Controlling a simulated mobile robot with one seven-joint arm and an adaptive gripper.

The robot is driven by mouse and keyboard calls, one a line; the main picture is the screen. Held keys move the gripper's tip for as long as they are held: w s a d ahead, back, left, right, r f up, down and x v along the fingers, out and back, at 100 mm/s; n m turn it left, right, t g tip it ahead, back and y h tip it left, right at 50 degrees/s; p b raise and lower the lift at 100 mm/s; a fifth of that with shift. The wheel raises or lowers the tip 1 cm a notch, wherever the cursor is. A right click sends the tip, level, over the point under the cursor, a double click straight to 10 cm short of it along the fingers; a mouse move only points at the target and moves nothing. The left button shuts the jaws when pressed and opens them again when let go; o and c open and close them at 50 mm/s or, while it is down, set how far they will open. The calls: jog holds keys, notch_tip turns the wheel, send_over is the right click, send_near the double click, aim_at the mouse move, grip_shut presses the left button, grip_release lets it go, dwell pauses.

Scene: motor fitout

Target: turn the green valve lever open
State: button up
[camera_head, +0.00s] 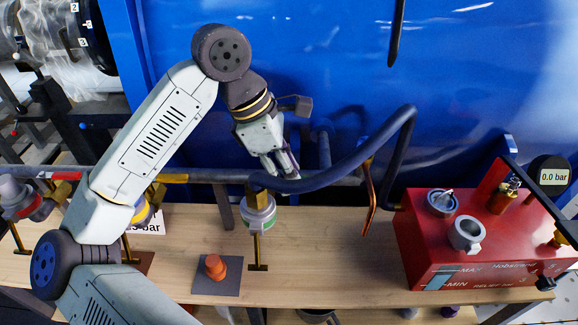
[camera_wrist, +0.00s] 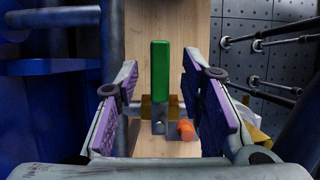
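The green valve lever (camera_wrist: 160,72) shows in the wrist view as a straight bar pointing up the picture, with a brass valve body (camera_wrist: 150,108) at its lower end. My gripper (camera_wrist: 160,82) is open, its purple finger pads on either side of the lever with gaps between; no contact shows. In the head view my gripper (camera_head: 282,172) hangs above the pipe, just above and right of a round, green-banded fitting (camera_head: 259,213). The lever itself is hard to make out in the head view.
A thick dark hose (camera_head: 350,160) arches right from the fitting. A red pump box (camera_head: 470,245) with a gauge reading 0.0 bar (camera_head: 553,177) stands on the wooden bench (camera_head: 330,270) at right. An orange cone-like piece (camera_head: 215,267) sits on a dark plate. A blue wall (camera_head: 330,60) stands behind.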

grip_shut()
dwell(0.4)
dwell(0.4)
